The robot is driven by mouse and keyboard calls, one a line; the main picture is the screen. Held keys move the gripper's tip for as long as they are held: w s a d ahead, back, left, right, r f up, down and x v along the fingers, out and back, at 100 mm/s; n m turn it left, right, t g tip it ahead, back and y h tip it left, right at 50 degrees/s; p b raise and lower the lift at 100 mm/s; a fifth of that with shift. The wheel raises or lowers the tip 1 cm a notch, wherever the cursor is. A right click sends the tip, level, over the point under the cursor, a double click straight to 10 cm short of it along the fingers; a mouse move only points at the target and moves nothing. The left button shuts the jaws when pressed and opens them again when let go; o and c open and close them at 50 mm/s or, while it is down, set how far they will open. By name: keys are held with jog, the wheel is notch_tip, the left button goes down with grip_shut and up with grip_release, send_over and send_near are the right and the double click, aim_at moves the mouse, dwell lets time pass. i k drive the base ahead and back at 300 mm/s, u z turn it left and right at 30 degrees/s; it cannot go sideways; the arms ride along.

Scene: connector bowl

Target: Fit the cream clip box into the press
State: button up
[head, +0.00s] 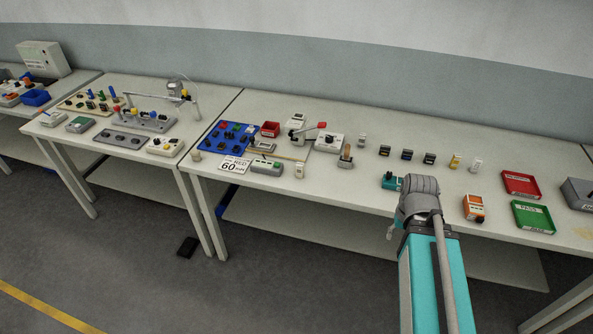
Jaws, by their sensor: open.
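A small cream-white box (476,165) stands upright on the table at the right end of a row of small boxes, and looks like the cream clip box. Another small pale box (299,171) stands near the front edge, so I cannot be sure which is meant. The press seems to be the grey device with a red-tipped lever (305,131), left of the row; its seat is too small to make out. My arm reaches up from the bottom right with its wrist at the table's front edge. My gripper's fingers cannot be made out; the wrist hides that region.
The row also holds dark, blue and yellow boxes (456,161). A red tray (521,184), a green tray (533,217) and an orange device (474,207) lie at the right. A blue board (229,137) and sign (235,164) are at the left. The table's back strip is clear.

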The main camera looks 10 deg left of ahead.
aim_at(298, 151)
jog(key=z, duration=0.1)
jog(key=i, duration=1)
jog(key=u, duration=0.1)
